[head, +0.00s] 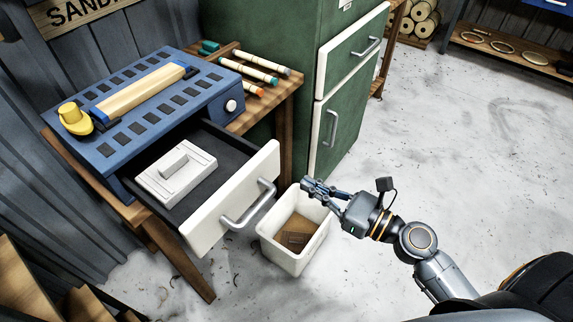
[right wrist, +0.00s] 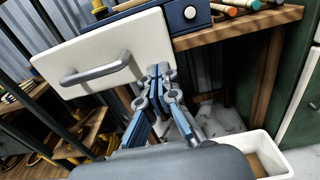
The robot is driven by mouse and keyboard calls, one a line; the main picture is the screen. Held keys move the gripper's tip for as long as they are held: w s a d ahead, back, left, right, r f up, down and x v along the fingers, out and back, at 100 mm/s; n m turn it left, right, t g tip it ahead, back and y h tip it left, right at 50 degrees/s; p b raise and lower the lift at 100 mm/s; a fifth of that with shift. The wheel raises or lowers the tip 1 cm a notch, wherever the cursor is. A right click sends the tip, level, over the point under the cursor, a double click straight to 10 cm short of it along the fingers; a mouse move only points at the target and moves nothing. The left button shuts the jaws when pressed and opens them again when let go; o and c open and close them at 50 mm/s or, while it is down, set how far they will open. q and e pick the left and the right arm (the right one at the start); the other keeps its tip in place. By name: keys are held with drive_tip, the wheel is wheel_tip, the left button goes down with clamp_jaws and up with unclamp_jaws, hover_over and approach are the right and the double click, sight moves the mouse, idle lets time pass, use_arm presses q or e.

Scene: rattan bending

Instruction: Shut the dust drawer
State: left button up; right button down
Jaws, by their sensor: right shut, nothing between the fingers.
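The dust drawer is pulled out from under the blue sanding table (head: 130,142). Its white front (head: 204,222) carries a grey bar handle (head: 250,203), and its dark interior holds a white block with a raised grip (head: 176,171). My right gripper (head: 306,184) is shut and empty, to the right of the drawer front. In the right wrist view the closed fingertips (right wrist: 160,70) appear in front of the right part of the drawer front (right wrist: 100,40), right of the handle (right wrist: 95,72). I cannot tell whether they touch it. My left gripper is not in view.
A white bin (head: 263,243) with brown pieces inside stands on the floor below my right gripper. A green cabinet (head: 290,60) with white drawer fronts stands behind. Several coloured sticks (head: 262,58) lie on the wooden bench. The floor to the right is open.

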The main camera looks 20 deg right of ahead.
drive_tip(key=p+x, duration=0.1)
drive_tip(key=x, duration=0.5)
drive_tip(key=shift+r+p, duration=0.15)
drive_tip(key=shift+p, duration=0.25)
drive_tip(key=shift+w+a, duration=0.3)
drive_tip(key=shift+w+a, duration=0.15)
drive_tip(key=shift+w, duration=0.05)
drive_tip(key=p, duration=0.3)
approach(220, 143)
drive_tip(key=r, duration=0.1)
drive_tip(key=s+r, duration=0.1)
drive_tip(key=d+r, duration=0.1)
drive_tip(key=shift+s+r, duration=0.2)
drive_tip(key=shift+s, duration=0.05)
drive_tip(key=x, duration=1.1)
drive_tip(key=shift+w+a+f, duration=0.2)
drive_tip(key=shift+w+f, duration=0.05)
drive_tip(key=shift+w, duration=0.05)
drive_tip(key=shift+r+b, duration=0.2)
drive_tip(key=shift+b, duration=0.1)
drive_tip(key=shift+w+r, duration=0.1)
drive_tip(key=shift+r, duration=0.05)
